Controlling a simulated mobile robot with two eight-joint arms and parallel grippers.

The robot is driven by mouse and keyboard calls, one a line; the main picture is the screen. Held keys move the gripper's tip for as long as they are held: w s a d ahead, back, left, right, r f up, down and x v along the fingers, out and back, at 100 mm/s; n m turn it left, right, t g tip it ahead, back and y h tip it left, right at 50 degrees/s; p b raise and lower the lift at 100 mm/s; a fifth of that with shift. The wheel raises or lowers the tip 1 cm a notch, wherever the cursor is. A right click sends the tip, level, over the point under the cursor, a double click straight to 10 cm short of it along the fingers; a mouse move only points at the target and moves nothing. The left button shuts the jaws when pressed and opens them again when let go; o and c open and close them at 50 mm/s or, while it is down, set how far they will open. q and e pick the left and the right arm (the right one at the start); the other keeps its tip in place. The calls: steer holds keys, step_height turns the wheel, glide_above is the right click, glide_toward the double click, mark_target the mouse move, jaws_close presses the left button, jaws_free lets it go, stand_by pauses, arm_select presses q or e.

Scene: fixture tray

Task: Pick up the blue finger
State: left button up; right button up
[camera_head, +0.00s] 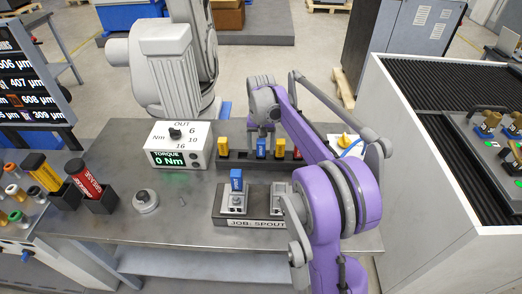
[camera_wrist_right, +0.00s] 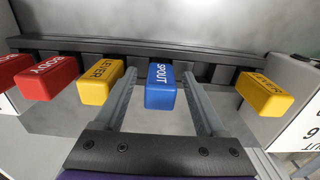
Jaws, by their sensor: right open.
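A blue finger (camera_head: 261,148) stands in the black rack (camera_head: 232,167) on the workbench. In the right wrist view the blue finger (camera_wrist_right: 165,88) carries the word SPOUT. My right gripper (camera_head: 262,136) is over the rack at the blue finger. In the right wrist view its two jaws (camera_wrist_right: 158,78) are open, one on each side of the blue finger, with gaps visible. A second blue block (camera_head: 236,180) stands in a holder on the JOB: SPOUT fixture tray (camera_head: 222,218). My left gripper is not in view.
Yellow fingers (camera_wrist_right: 100,82) (camera_wrist_right: 264,94) stand on both sides of the blue one, and red ones (camera_wrist_right: 47,77) lie beyond. A torque box (camera_head: 178,145) stands left of the rack. A grey round part (camera_head: 146,201) sits on the bench.

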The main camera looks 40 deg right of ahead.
steer(key=shift+f, duration=0.2)
jaws_close()
steer(key=shift+r, duration=0.15)
stand_by(0.3)
